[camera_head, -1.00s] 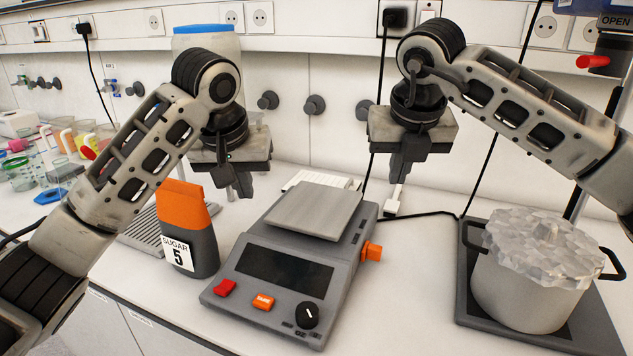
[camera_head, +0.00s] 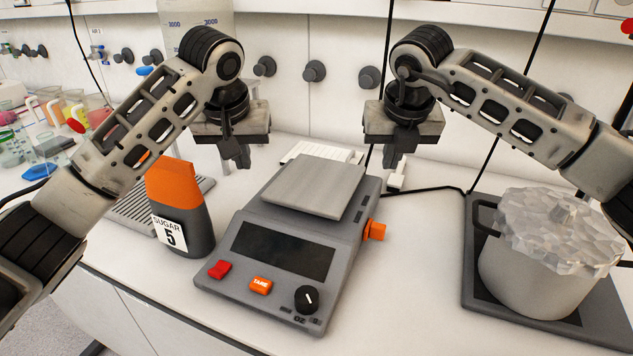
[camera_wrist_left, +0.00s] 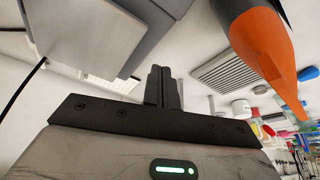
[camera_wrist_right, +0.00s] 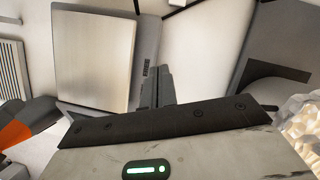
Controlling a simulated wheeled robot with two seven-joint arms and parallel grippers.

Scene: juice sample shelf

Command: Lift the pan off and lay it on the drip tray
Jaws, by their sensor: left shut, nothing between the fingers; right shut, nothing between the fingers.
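The pan is a flat square grey metal plate (camera_head: 314,186) lying on top of the grey bench scale (camera_head: 283,247). It also shows in the right wrist view (camera_wrist_right: 95,60). The drip tray (camera_head: 137,205) is a grey slatted tray on the counter at the left, partly hidden by my left arm and the sugar bottle; the left wrist view shows its slats (camera_wrist_left: 225,75). My left gripper (camera_head: 239,158) is shut and empty, in the air left of the pan and behind the sugar bottle. My right gripper (camera_head: 395,167) is shut and empty, in the air right of the pan.
An orange and grey sugar bottle (camera_head: 178,205) stands between the drip tray and the scale. A lidded pot (camera_head: 540,275) sits on a dark plate at the right. A white slatted item (camera_head: 322,152) lies behind the scale. Black cables run behind it. Cups (camera_head: 50,112) stand far left.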

